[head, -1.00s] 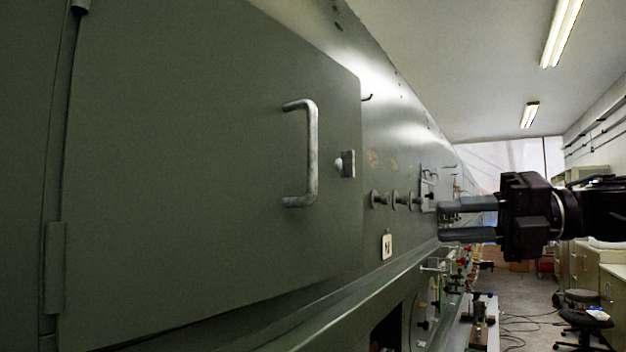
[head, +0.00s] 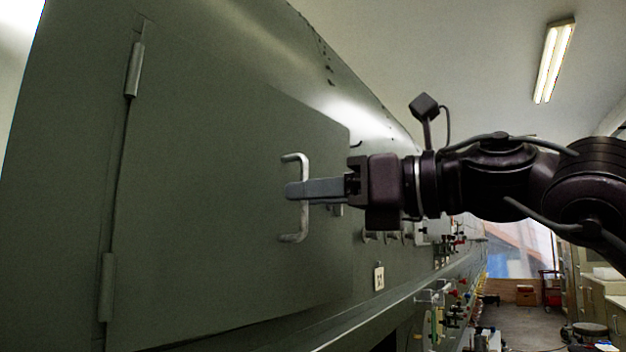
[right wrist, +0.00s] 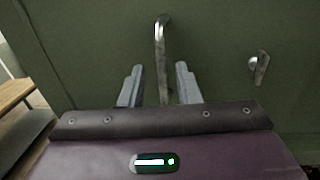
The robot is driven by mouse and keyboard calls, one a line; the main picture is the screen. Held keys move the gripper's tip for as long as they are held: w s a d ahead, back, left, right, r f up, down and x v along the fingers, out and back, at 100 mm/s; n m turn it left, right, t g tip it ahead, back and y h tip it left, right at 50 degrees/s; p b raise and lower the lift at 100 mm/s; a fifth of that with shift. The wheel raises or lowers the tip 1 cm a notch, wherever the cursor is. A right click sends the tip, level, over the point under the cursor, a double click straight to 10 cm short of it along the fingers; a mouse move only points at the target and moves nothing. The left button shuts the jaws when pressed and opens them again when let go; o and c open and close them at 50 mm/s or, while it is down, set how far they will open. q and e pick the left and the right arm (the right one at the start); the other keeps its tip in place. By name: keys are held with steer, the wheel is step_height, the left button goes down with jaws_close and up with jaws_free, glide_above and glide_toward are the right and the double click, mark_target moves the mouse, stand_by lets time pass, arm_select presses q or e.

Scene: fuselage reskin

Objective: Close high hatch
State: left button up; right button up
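The hatch (head: 215,190) is a large green panel on the green fuselage side in the head view. Its hinges (head: 133,70) are on the left edge. Its right edge overlaps the fuselage wall; how far it stands ajar cannot be told. A silver D-shaped handle (head: 300,225) stands upright near its right edge and also shows in the right wrist view (right wrist: 160,40). My right gripper (head: 292,190) is at the handle's middle. In the right wrist view its two fingers (right wrist: 160,82) are apart, one on each side of the handle, with gaps between. My left gripper is not in view.
A small latch (right wrist: 259,66) sits right of the handle in the right wrist view. Several knobs and fittings line the fuselage beyond the hatch. A ledge (head: 340,318) runs below it. Cabinets (head: 600,300) and a stool (head: 588,332) are at the far right.

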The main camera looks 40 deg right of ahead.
steer(key=shift+w, duration=0.2)
steer(key=c, duration=0.5)
jaws_close()
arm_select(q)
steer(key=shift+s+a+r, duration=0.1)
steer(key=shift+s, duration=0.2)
